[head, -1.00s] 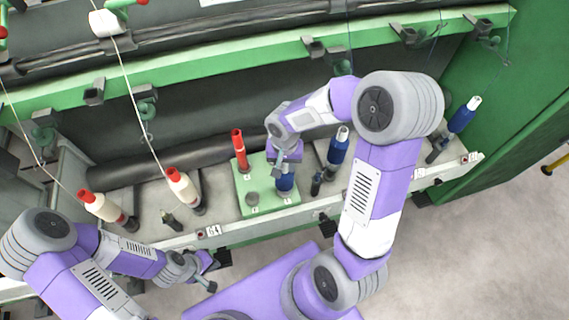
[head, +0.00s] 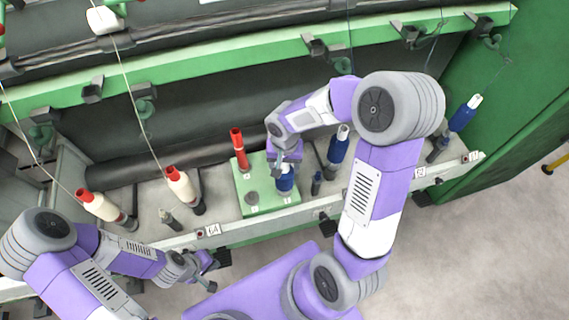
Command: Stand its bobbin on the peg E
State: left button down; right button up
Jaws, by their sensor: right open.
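A green block (head: 240,191) stands on the machine's ledge. A red bobbin (head: 238,149) stands upright at its back left, and a low grey peg (head: 251,198) shows bare at its front left. A blue bobbin (head: 285,184) stands at its front right. My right gripper (head: 285,168) is open at the top of this blue bobbin and partly hides it. The peg under the bobbin is hidden, and the peg letters are too small to read. My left gripper (head: 208,272) is low, in front of the ledge, away from the block; its finger gap is unclear.
White bobbins with red tops (head: 105,208) (head: 181,187) lean on the left of the ledge. Blue bobbins (head: 338,148) (head: 466,113) lean on the right. Short empty pegs (head: 170,219) (head: 317,183) stand between them. Threads hang from above on the left.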

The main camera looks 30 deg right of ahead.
pick_arm(q)
notch_tip(320, 180, up, 2)
jog(key=shift+p, duration=1)
pick_arm(e)
notch_tip(320, 180, up, 8)
jog(key=shift+f, duration=0.2)
